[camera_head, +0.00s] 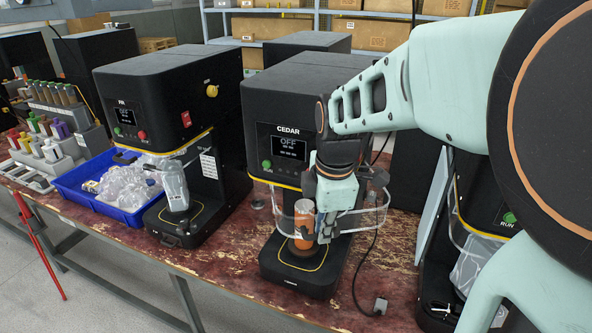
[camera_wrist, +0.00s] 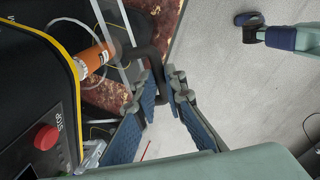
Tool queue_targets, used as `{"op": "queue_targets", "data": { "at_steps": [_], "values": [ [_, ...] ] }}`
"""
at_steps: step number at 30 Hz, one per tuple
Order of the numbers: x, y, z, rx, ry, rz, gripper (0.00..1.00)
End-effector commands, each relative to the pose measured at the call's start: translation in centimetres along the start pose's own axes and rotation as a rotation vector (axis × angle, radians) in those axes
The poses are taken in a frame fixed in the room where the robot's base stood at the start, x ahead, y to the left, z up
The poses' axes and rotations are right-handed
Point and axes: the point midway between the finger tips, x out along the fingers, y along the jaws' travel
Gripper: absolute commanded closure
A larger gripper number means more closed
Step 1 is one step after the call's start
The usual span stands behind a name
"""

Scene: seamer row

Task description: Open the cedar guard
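The cedar machine (camera_head: 290,152) is a black unit labelled CEDAR, its screen reading OFF. Its clear guard (camera_head: 372,218) curves around the front of the work space, and an orange-and-white can (camera_head: 304,222) stands inside. The can also shows in the wrist view (camera_wrist: 94,60). My gripper (camera_head: 326,232) is in front of the guard, pointing down. In the wrist view its blue-padded fingers (camera_wrist: 164,92) are apart, with a dark bent handle bar (camera_wrist: 152,58) at and between their tips. I cannot tell whether the fingers touch the bar.
Left stands another machine (camera_head: 160,90) and a blue bin (camera_head: 68,186) of clear bags. A cable with a small box (camera_head: 380,305) lies at right. A third machine (camera_head: 480,215) stands beyond it.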

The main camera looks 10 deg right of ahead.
Motion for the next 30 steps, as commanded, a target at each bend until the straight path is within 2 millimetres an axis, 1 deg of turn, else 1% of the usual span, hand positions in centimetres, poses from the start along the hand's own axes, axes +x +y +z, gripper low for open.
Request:
{"op": "queue_targets", "data": {
  "at_steps": [2, 10, 14, 20, 26, 30],
  "values": [
    [-0.1, 0.1, 0.0, 0.0, -0.001, 0.002, 0.82],
    [0.0, 0.1, -0.1, 0.001, 0.0, 0.001, 0.82],
    [0.1, 0.3, -0.5, 0.013, -0.003, 0.001, 0.82],
    [0.4, 1.7, -2.4, 0.079, -0.015, 0.0, 0.82],
    [0.8, 3.8, -4.6, 0.176, -0.035, -0.001, 0.82],
    [1.1, 5.5, -6.3, 0.249, -0.049, -0.001, 0.82]
  ]
}}
